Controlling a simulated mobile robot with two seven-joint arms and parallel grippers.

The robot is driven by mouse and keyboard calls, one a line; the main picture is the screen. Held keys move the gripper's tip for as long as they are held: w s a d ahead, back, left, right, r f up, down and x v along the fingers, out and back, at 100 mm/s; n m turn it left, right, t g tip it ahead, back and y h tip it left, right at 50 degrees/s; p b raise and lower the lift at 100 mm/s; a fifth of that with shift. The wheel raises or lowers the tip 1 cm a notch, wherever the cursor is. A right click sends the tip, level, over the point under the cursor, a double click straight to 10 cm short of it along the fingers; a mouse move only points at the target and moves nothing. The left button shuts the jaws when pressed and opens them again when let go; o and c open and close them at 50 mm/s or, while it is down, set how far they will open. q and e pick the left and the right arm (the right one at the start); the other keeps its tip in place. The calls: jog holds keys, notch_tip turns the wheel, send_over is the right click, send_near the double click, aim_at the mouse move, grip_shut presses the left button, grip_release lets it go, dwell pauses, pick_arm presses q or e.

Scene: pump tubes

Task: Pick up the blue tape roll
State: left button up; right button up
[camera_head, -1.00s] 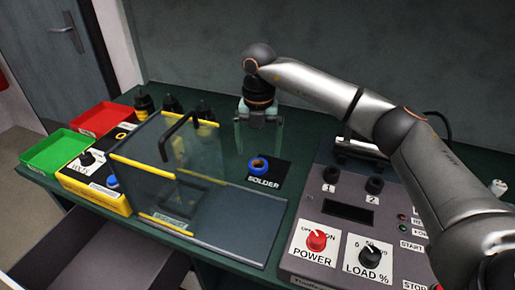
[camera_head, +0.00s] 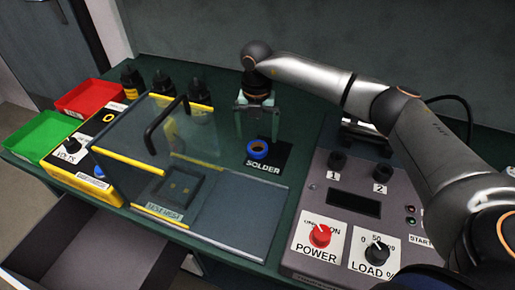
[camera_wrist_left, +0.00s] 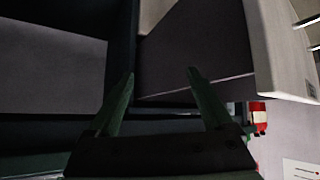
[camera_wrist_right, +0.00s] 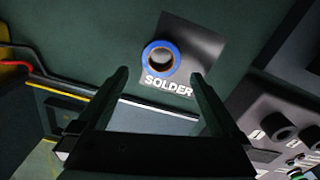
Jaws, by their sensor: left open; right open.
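The blue tape roll (camera_head: 258,149) lies flat on a black mat (camera_head: 271,166) marked SOLDER on the green bench. In the right wrist view the roll (camera_wrist_right: 160,58) sits ahead of and between the fingertips of my right gripper (camera_wrist_right: 161,72), on the mat. My right gripper (camera_head: 257,122) is open and empty, with its fingers pointing down, above and behind the roll in the head view. My left gripper (camera_wrist_left: 160,72) is open and empty in the left wrist view, facing drawer-like grey and dark surfaces. It is not in the head view.
A clear-walled fixture (camera_head: 150,135) with yellow edges and a black handle stands left of the mat. A grey control panel (camera_head: 330,215) with knobs stands right. Black bottles (camera_head: 163,84), a red tray (camera_head: 88,97) and a green tray (camera_head: 38,136) are at the left.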

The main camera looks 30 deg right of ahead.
aim_at(257, 148)
notch_tip(257, 148, down, 5)
jog(key=shift+d+f, duration=0.1)
jog(key=shift+w, duration=0.1)
jog(key=c, duration=1.3)
